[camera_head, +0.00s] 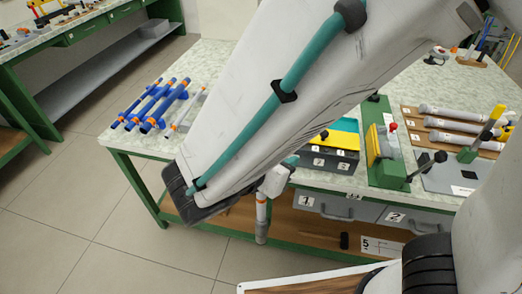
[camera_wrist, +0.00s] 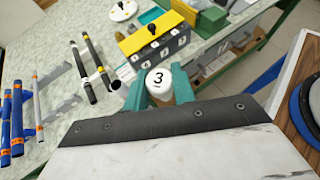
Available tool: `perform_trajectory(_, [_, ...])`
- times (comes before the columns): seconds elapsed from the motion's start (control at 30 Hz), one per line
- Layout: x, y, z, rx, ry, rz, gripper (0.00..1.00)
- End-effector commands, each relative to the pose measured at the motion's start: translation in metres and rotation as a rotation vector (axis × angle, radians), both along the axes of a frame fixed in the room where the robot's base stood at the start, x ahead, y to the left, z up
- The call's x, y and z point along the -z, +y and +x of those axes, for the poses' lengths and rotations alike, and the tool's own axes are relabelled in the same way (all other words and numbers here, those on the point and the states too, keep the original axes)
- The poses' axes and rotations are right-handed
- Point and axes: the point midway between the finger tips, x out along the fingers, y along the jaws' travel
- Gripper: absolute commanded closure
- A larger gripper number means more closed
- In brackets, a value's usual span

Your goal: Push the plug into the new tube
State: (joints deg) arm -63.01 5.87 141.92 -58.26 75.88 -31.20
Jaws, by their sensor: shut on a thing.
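My gripper (camera_head: 276,180) is shut on a pale tube (camera_head: 261,214) with an orange band. The tube hangs about upright in front of the table's front edge in the head view. In the wrist view, the teal fingers of my gripper (camera_wrist: 160,94) close around a thing with a round white top marked 3 (camera_wrist: 158,79). I cannot tell whether this top is the plug or how deep it sits. Several white tubes (camera_head: 452,125) lie on a wooden rack (camera_head: 408,118) at the right.
Blue rods (camera_head: 150,103) with orange bands lie at the table's left. A yellow-topped box (camera_head: 336,142), a green fixture (camera_head: 385,160) and a grey plate with a yellow-handled clamp (camera_head: 484,135) stand along the front. Numbered drawers (camera_head: 342,205) sit below. A second bench (camera_head: 95,30) stands far left.

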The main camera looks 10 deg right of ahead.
Motion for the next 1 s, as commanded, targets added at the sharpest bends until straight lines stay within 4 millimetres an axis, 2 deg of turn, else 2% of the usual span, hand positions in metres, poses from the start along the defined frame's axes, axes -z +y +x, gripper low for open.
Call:
perform_trajectory(0.03, [0.000,0.001,-0.018,0.010,0.000,0.000,0.95])
perform_trajectory(0.13, [-0.001,-0.002,-0.042,0.040,0.000,0.001,0.95])
perform_trajectory(0.2, [-0.001,-0.003,-0.051,0.054,0.000,0.000,0.95])
perform_trajectory(0.3, [0.000,-0.003,-0.051,0.065,0.000,0.001,0.95])
perform_trajectory(0.37, [0.001,-0.002,-0.042,0.070,-0.001,0.000,0.95])
perform_trajectory(0.8, [0.012,0.021,0.070,0.069,0.000,0.001,0.95])
perform_trajectory(1.0, [0.014,0.027,0.097,0.064,0.000,0.002,0.95])
